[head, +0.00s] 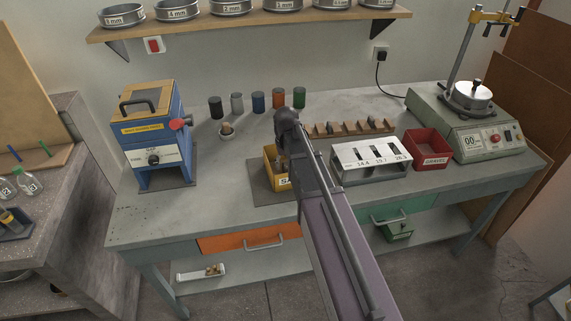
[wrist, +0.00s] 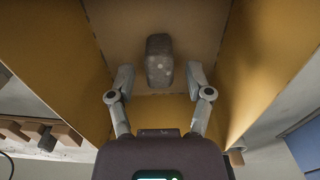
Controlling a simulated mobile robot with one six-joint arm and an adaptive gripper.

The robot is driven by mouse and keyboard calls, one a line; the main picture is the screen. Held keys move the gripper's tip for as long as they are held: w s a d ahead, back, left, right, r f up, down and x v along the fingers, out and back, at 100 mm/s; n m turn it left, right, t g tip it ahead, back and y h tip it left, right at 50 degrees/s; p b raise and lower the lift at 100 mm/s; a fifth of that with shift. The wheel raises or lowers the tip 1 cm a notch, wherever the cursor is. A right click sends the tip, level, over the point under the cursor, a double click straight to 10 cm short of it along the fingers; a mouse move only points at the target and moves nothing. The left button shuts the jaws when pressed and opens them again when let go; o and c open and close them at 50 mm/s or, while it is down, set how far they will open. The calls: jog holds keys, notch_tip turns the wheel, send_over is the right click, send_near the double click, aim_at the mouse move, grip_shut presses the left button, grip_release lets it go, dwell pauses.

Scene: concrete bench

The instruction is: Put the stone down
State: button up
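A grey stone (wrist: 158,62) shows inside the yellow bin (wrist: 258,60) in the wrist view, against the bin's tan floor. My gripper (wrist: 160,78) reaches into the bin with its fingers apart, one on each side of the stone's near end. A gap shows between each finger and the stone. In the head view the yellow bin (head: 270,170) stands on a dark mat near the bench's front edge, its label partly hidden by my arm. The gripper (head: 281,163) is small there and mostly hidden, and the stone cannot be made out.
A white display stand (head: 371,160) and red bin (head: 428,149) stand right of the yellow bin. A wooden rack (head: 350,128) and several coloured cylinders (head: 258,102) lie behind. Bare bench lies between machine and mat.

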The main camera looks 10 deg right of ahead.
aim_at(286, 164)
jog(key=shift+r, duration=0.15)
notch_tip(286, 164, up, 12)
jog(key=p, duration=1.2)
jog(key=shift+s, duration=0.1)
dwell(0.9)
jog(key=s, duration=1.7)
jog(key=shift+s+m, duration=0.4)
